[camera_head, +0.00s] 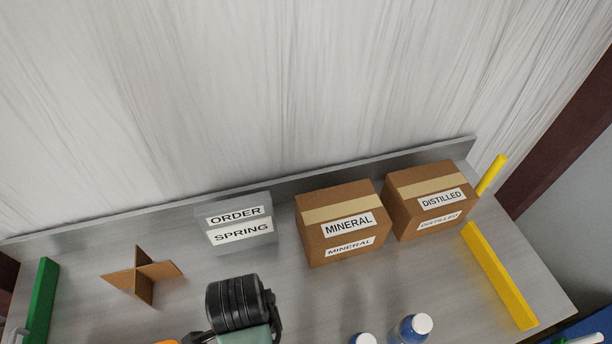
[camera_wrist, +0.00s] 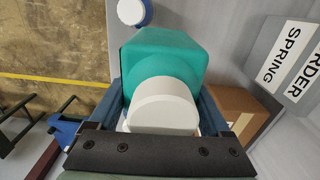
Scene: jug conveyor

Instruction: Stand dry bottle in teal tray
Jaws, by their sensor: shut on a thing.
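In the wrist view, a boxy teal bottle (camera_wrist: 165,58) with a large white cap (camera_wrist: 163,106) is between the two blue fingers of my gripper (camera_wrist: 165,112). The fingers are shut on it, one on each side, and the cap faces the camera. Its lower end is hidden. In the head view, the dark wrist of my arm is at the bottom centre; the fingers and the held bottle do not show there. I cannot make out a teal tray in either view, nor whether the bottle is dry.
Blue bottles with white caps (camera_head: 411,329) stand at the front of the grey table. MINERAL (camera_head: 340,222) and DISTILLED (camera_head: 428,200) boxes and a grey ORDER/SPRING block (camera_head: 238,223) stand behind. A cardboard divider (camera_head: 143,273) stands left. Green (camera_head: 41,300) and yellow (camera_head: 500,276) bars flank the table.

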